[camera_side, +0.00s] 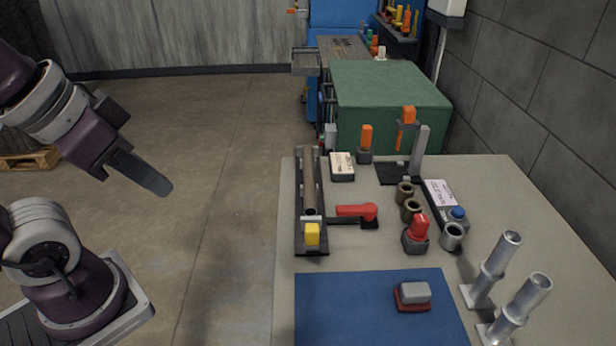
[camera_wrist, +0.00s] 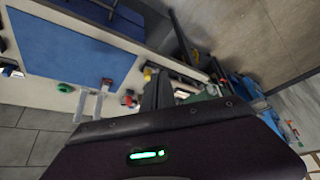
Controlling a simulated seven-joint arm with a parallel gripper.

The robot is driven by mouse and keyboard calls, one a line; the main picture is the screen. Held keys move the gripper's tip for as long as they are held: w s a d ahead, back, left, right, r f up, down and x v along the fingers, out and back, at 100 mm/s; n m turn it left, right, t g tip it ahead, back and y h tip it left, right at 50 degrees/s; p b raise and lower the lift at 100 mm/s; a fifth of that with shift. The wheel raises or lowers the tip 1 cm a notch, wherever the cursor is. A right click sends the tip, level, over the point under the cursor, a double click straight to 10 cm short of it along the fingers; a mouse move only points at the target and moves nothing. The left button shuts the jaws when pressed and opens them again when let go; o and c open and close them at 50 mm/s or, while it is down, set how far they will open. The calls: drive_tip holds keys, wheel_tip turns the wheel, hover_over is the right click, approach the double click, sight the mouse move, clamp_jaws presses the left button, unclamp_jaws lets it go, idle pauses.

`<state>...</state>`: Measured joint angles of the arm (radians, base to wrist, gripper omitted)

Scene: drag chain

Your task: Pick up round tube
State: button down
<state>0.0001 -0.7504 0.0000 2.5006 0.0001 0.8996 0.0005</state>
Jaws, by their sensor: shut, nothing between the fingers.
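A round tube (camera_side: 309,185), grey-brown, lies lengthwise in a dark channel fixture (camera_side: 298,205) along the left side of the table. A yellow block (camera_side: 312,234) sits at its near end. My gripper (camera_side: 160,186) is shut and empty, in the air left of the table and well apart from the tube. In the wrist view, the dark fingers (camera_wrist: 157,90) point up the picture with the table beyond them. I cannot make out the round tube clearly there.
A red-handled lever (camera_side: 357,211) is right of the fixture. A blue mat (camera_side: 350,315) bears a grey-and-red block (camera_side: 412,294). Two silver upright tube holders (camera_side: 495,268) stand at the right. Dark cups (camera_side: 404,192) and a white box (camera_side: 342,166) stand behind. The air between gripper and table is clear.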

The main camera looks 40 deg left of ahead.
sight(307, 175)
drive_tip(key=c, duration=1)
unclamp_jaws()
drive_tip(key=shift+c, duration=0.2)
drive_tip(key=w+a+f+m+g+y, duration=0.1)
drive_tip(key=w+a+f+m+y, duration=0.25)
drive_tip(key=w+a+m, duration=0.2)
drive_tip(key=w+a+f+m+g+y, duration=0.1)
drive_tip(key=w+a+f+m+y, duration=0.2)
drive_tip(key=w+a+m+y, duration=0.3)
drive_tip(key=w+d+f+m+t+h, duration=0.1)
drive_tip(key=w+d+f+m+t, duration=0.1)
drive_tip(key=w+f+m, duration=0.2)
drive_tip(key=w+d+f+m+t+h, duration=0.1)
drive_tip(key=w+d+f+m+t, duration=0.1)
drive_tip(key=w, duration=0.6)
drive_tip(key=w+d+f+m+t+h, duration=0.1)
drive_tip(key=w+d+f+m+t, duration=0.2)
drive_tip(key=w+f+m, duration=0.3)
drive_tip(key=shift+d+m, duration=0.5)
drive_tip(key=shift+m, duration=0.45)
drive_tip(key=x, duration=0.7)
drive_tip(key=shift+w+d+f, duration=0.1)
drive_tip(key=shift+d+f, duration=0.2)
drive_tip(key=shift+f, duration=0.05)
